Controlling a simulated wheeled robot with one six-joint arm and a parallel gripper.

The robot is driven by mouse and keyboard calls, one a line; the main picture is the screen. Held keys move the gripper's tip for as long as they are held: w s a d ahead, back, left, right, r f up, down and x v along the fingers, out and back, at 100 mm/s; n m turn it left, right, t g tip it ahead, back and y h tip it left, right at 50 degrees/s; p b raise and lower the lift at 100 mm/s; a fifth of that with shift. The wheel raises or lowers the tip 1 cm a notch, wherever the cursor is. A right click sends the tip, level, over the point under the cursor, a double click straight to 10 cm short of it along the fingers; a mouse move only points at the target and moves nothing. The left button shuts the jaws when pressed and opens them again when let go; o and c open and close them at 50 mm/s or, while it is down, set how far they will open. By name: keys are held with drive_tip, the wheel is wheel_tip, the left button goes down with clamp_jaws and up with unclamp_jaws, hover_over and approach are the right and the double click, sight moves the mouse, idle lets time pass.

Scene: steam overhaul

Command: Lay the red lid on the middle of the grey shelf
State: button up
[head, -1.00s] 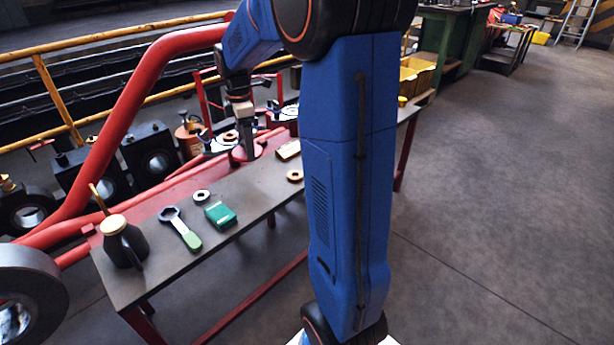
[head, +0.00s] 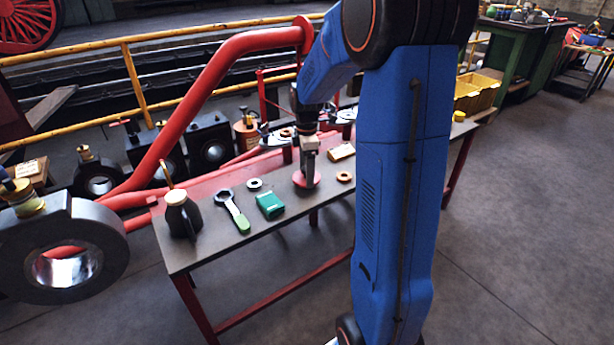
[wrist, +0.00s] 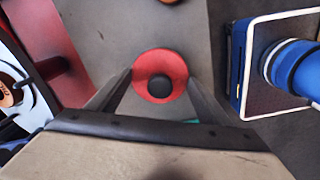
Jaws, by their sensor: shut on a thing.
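The red lid (head: 306,181) is a round red disc with a dark knob, and it also shows in the wrist view (wrist: 160,64). My gripper (head: 308,170) points down and is shut on the lid, with one finger on each side of it in the wrist view (wrist: 160,88). The lid appears over the grey shelf (head: 205,252), the long grey top with red legs, between a green box and an orange ring. I cannot tell whether the lid touches the shelf or hangs just above it.
On the shelf are a black oil can (head: 182,218), a green-handled wrench (head: 234,212), a pale ring (head: 254,184), the green box (head: 270,205), the orange ring (head: 344,177) and a tan block (head: 341,151). A red pipe (head: 185,115) rises behind. The front left strip is bare.

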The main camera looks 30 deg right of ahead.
drive_tip(key=shift+f, duration=1.15)
drive_tip(key=shift+f, duration=0.15)
drive_tip(key=o, duration=1.5)
